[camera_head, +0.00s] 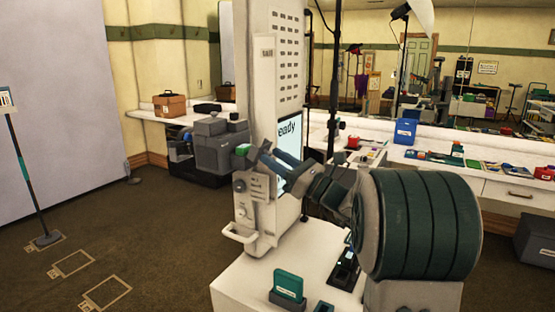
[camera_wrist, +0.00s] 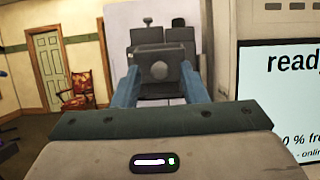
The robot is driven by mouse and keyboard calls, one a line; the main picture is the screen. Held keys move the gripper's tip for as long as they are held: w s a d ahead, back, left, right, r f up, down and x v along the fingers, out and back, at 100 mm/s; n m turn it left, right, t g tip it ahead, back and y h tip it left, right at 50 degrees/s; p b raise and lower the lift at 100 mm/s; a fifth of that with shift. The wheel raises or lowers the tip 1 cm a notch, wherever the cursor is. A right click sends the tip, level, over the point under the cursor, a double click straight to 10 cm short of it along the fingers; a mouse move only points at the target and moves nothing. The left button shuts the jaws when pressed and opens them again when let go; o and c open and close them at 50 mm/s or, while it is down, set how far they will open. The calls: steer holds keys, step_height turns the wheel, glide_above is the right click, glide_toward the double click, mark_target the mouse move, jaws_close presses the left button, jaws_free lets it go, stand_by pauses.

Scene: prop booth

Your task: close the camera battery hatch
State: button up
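My gripper (camera_head: 264,158) reaches left from my arm, in front of the tall white booth column. Its two blue fingers are set apart in the wrist view (camera_wrist: 161,82). A dark grey block (camera_wrist: 158,68) with a round knob shows between the fingertips, and I cannot tell whether they touch it. In the head view a small grey block with a green face (camera_head: 242,149) shows at the fingertips. I cannot make out the battery hatch clearly, nor whether it is open or shut.
The column's screen (camera_head: 289,150) reads "ready" and stands close beside my arm. Below it is a handle (camera_head: 238,237). A bulky dark grey thing (camera_head: 222,153) stands behind my gripper. A counter (camera_head: 508,184) with small items runs along the back right. Open floor (camera_head: 150,240) lies left.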

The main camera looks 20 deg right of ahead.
jaws_close()
steer(key=shift+r, duration=0.15)
